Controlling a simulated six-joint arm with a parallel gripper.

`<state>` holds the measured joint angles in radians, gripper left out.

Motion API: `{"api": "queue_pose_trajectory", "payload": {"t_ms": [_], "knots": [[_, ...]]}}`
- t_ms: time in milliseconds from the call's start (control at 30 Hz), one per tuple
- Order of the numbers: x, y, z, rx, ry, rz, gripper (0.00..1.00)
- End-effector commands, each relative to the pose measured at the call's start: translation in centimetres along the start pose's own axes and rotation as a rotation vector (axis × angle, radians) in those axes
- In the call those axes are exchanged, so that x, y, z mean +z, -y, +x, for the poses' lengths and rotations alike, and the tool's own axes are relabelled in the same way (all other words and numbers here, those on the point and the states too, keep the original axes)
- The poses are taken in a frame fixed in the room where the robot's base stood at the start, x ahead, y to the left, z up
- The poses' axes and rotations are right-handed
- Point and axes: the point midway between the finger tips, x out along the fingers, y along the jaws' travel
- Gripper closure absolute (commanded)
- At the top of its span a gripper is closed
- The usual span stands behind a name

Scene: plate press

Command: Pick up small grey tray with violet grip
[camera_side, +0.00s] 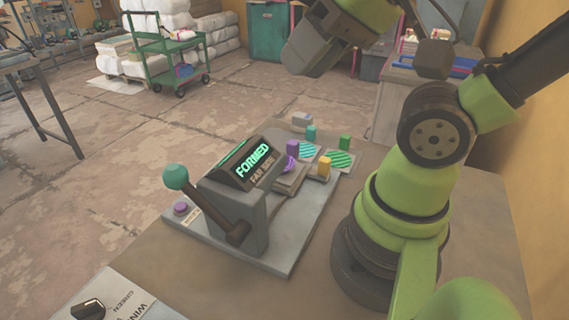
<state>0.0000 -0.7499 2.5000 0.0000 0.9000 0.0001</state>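A small violet grip (292,147) stands just behind the press, at its right. The press housing partly hides what lies below it, so I cannot clearly make out its grey tray. A violet striped piece (291,163) shows just below that grip. My gripper (300,66) appears to be the dark grey end at the top middle, well above and apart from the trays. Its fingers are not clear enough to tell open from shut, and I see nothing held in it.
The grey press (240,205) has a lit screen (254,164) reading "FORMED", a teal-knobbed lever (176,177) and a violet button (181,208). Close by stand teal (311,132), green (345,142) and yellow-orange (324,166) grips and a grey block (302,118). A control panel (110,300) sits front left.

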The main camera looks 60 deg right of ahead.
Motion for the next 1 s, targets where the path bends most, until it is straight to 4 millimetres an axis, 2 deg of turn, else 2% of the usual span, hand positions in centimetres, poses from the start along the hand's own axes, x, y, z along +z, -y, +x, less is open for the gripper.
{"api": "queue_pose_trajectory", "payload": {"t_ms": [33, 133, 167, 433, 533, 667, 767, 900, 1000], "knots": [[0.0, 0.0, 0.0, 0.0, 0.0, 0.0, 0.7], [0.0, 0.0, 0.0, 0.0, 0.0, 0.0, 0.47], [0.0, 0.0, 0.0, 0.0, 0.0, 0.0, 0.45], [-0.1, 0.0, 0.1, 0.004, 0.002, 0.016, 0.45], [-0.9, -0.4, 0.6, 0.037, 0.016, 0.128, 0.45], [-3.4, -1.8, 2.3, 0.14, 0.039, 0.481, 0.45], [-5.6, -3.9, 4.4, 0.249, 0.037, 0.854, 0.45], [-8.0, -7.8, 7.6, 0.408, -0.012, 1.383, 0.45], [-8.9, -11.4, 10.1, 0.524, -0.079, 1.752, 0.45]]}}
